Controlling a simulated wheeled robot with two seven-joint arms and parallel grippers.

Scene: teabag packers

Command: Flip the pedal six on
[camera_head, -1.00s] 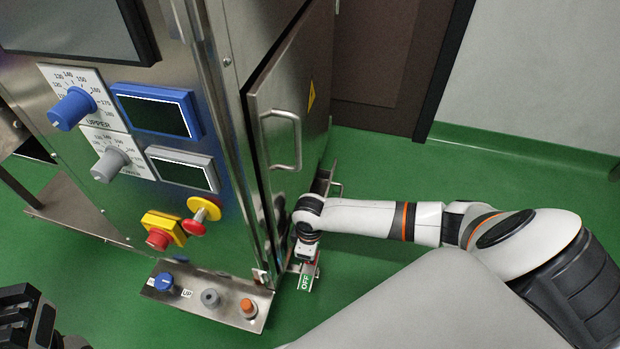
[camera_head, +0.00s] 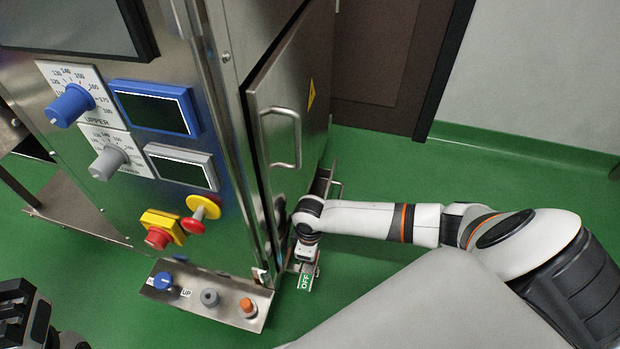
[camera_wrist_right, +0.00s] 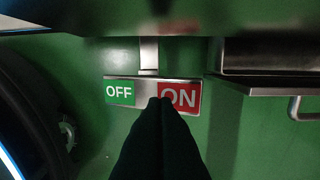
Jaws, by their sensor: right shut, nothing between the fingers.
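The rocker pedal (camera_wrist_right: 148,92) shows in the right wrist view as a metal plate with a green OFF label (camera_wrist_right: 119,92) on the left and a red ON label (camera_wrist_right: 190,96) on the right. My right gripper (camera_wrist_right: 168,101) is shut and empty. Its dark fingertips overlap the left part of the ON label; I cannot tell whether they touch it. In the head view the green OFF label (camera_head: 306,282) shows low beside the machine, and my right arm hides the ON side. My left gripper (camera_head: 22,310) is at the lower left corner, away from the pedal.
The steel machine (camera_head: 226,150) stands left of the pedal, with a door handle (camera_head: 280,138) above it. A button panel (camera_head: 208,299) juts out at its base. Green floor (camera_head: 400,165) is open to the right.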

